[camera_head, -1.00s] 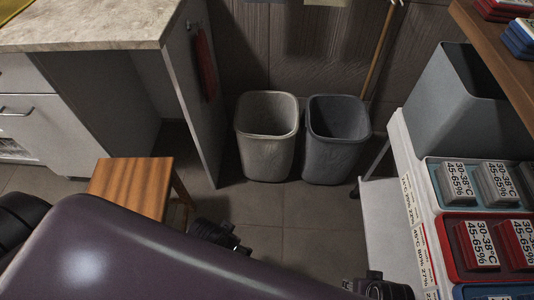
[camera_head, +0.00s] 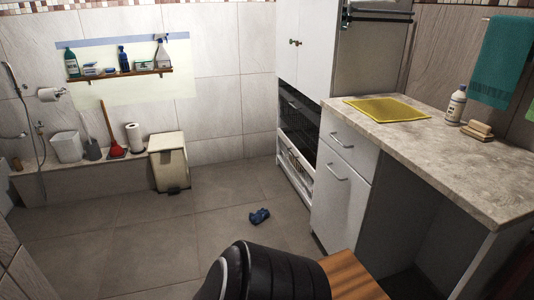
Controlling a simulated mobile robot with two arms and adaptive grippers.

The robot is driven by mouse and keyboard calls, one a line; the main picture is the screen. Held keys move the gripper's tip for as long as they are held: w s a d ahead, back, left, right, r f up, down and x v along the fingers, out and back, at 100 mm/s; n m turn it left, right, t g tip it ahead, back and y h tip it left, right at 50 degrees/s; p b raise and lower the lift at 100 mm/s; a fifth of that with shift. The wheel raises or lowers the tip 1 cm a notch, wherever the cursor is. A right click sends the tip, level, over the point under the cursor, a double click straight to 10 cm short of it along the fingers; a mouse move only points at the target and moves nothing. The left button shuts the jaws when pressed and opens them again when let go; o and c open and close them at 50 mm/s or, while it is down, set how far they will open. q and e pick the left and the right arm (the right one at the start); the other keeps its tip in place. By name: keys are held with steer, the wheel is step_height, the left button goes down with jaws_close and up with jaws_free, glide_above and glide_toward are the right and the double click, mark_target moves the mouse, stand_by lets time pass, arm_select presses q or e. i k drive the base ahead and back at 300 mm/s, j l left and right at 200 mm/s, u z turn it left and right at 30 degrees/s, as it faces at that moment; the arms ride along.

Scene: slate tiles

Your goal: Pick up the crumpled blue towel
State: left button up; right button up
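A small crumpled blue towel (camera_head: 259,216) lies on the grey tiled floor near the middle of the head view. It is in front of the white cabinets and away from the walls. A black rounded part, which looks like my own arm or body, shows at the bottom centre, nearer to me than the towel. Neither of my grippers shows in this view.
A white drawer cabinet with a stone-look counter (camera_head: 440,150) stands at the right. A wooden stool (camera_head: 352,277) is at the bottom right. A beige pedal bin (camera_head: 169,163) stands by the back wall. The floor around the towel is clear.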

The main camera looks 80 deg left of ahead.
mark_target(256, 218)
steer(key=u, duration=2.8)
